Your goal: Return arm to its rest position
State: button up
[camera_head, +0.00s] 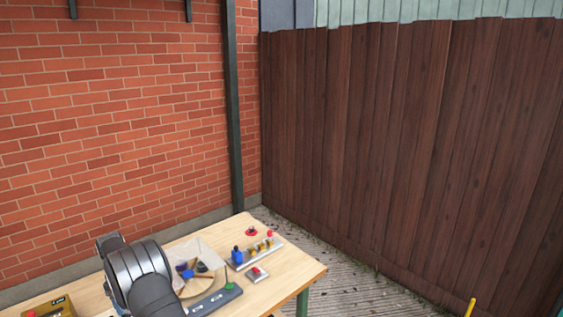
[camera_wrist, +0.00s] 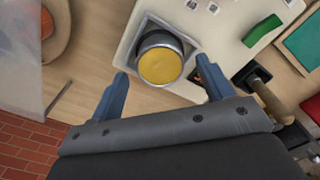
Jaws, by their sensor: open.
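My gripper (camera_wrist: 162,67) shows in the wrist view with its two blue fingers spread apart and nothing held between them. A yellow round button (camera_wrist: 160,66) in a grey ring on a white panel (camera_wrist: 222,42) shows between and beyond the fingertips. I cannot tell how far the fingertips are from it. In the head view my dark grey arm reaches over the left part of the wooden table (camera_head: 298,268). It hides part of the tabletop, and the gripper cannot be made out there.
The table also holds a clear-sided bin (camera_head: 207,252), a grey-blue bar (camera_head: 215,301), a blue item (camera_head: 237,257), a red-button box (camera_head: 256,274) and a brown box (camera_head: 52,308). A brick wall (camera_head: 110,120) stands behind and a wooden fence (camera_head: 410,150) at right.

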notch_tip(320, 180, down, 2)
jog(key=shift+f, duration=0.1)
jog(key=shift+r, duration=1.6)
jog(key=shift+f, duration=0.1)
